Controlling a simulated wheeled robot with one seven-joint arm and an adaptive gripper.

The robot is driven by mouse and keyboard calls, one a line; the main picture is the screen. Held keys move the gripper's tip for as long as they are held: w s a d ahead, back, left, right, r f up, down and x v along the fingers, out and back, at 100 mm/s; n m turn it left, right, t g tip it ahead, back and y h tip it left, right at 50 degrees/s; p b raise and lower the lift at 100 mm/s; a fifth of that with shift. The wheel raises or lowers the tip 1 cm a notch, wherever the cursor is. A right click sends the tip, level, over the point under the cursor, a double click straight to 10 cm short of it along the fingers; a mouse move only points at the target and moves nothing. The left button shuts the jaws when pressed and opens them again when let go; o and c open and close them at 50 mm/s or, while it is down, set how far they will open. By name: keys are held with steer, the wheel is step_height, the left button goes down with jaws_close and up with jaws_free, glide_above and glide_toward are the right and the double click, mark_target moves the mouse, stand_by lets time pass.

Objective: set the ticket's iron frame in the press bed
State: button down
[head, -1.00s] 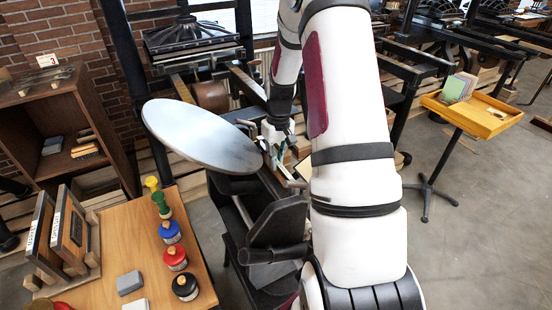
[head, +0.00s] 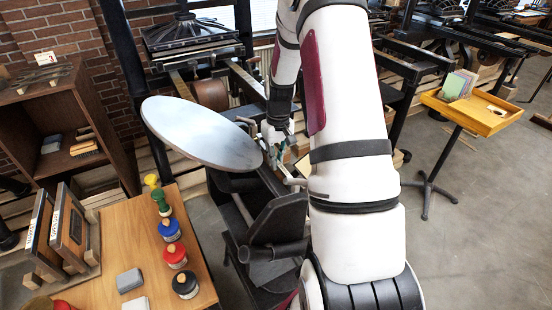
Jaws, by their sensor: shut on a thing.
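My gripper (head: 275,147) is low beside the round grey disc of the near press (head: 203,134), at its right edge. Most of that piece is hidden behind my gripper and arm. The dark parts of the press (head: 275,222) are below and in front of my gripper. I cannot make out the press bed clearly, or whether the held piece touches it. Two upright framed plates with white labels (head: 70,235) stand in a rack at the left. No ticket is readable.
A wooden table (head: 125,245) at lower left carries red, blue, green, yellow and black pots or knobs (head: 175,255) and grey blocks (head: 130,281). A brown shelf (head: 60,120) stands behind. A yellow tray on a stand (head: 470,115) is at right. Open floor lies at right.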

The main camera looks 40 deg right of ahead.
steer(key=shift+a+f, duration=0.1)
steer(key=shift+f, duration=0.15)
stand_by(0.6)
steer(key=c, duration=1.5)
jaws_free()
steer(key=shift+o, duration=0.3)
steer(key=shift+r, duration=0.15)
steer(key=shift+r+p, duration=0.85)
steer(key=shift+r, duration=1.3)
steer(key=s+d+r, duration=0.2)
steer(key=d+r, duration=0.2)
steer(key=d, duration=0.4)
steer(key=shift+p, duration=0.4)
steer(key=shift+a, duration=0.1)
